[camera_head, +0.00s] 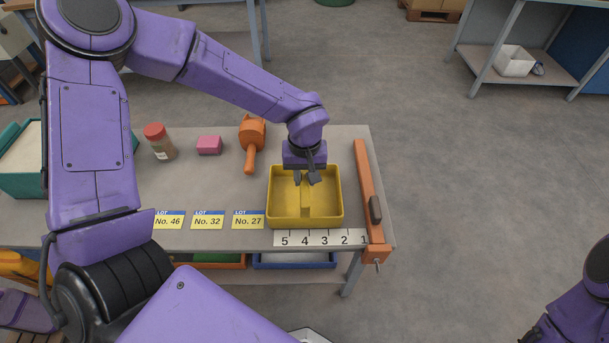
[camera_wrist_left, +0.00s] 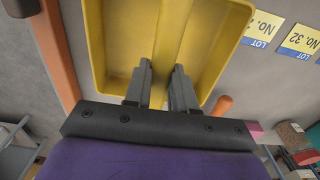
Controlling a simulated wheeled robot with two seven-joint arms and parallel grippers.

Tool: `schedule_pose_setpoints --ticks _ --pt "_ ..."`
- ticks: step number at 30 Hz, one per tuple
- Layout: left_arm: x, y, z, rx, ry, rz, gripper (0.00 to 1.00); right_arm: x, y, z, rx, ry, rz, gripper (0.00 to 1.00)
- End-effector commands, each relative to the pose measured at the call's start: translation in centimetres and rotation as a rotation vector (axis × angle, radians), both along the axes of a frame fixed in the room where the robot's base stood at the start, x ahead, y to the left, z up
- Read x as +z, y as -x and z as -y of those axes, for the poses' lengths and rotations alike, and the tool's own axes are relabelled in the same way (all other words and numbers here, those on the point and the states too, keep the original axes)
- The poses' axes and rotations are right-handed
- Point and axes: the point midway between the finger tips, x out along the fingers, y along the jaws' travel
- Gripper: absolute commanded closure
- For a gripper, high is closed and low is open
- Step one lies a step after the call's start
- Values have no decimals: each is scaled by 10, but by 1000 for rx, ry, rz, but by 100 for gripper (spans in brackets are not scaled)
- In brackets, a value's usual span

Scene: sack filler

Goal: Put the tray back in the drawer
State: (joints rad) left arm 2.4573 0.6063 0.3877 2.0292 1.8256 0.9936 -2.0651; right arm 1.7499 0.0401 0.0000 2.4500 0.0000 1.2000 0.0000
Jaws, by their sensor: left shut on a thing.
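The yellow tray (camera_head: 273,205) is at the front right of the grey workbench, just behind a number strip. It is an open box with a raised divider along its middle, and looks empty. I cannot tell whether it rests on the bench or is held slightly above it. My left gripper (camera_head: 306,180) reaches down into its back half, shut on the divider. In the left wrist view, the fingers (camera_wrist_left: 163,88) stand on both sides of the divider of the tray (camera_wrist_left: 98,40). No drawer can be made out clearly. My right gripper is out of view.
An orange bar (camera_head: 366,190) with a clamp stands right of the tray. Lot cards (camera_head: 208,220) lie left. Behind are an orange tool (camera_head: 252,135), a pink block (camera_head: 209,145) and a red-capped jar (camera_head: 159,142). A blue-rimmed bin (camera_head: 295,265) shows below the bench.

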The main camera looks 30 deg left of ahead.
Motion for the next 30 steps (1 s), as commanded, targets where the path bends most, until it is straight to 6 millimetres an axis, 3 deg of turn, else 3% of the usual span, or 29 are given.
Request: schedule_pose_setpoints --ticks 11,12,13,14,23,26,30 --pt "-5 0 1 0 1 0 100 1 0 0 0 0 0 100" --pt "-5 0 1 0 2 1 62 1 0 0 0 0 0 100" --pt "-5 0 1 0 1 1 53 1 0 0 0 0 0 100" --pt "-5 0 1 1 1 1 50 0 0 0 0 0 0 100" --pt "-2 0 1 1 1 3 50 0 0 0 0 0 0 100" --pt "12 -1 1 1 2 5 50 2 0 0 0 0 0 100" --pt "48 -1 1 3 3 7 50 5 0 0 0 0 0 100"
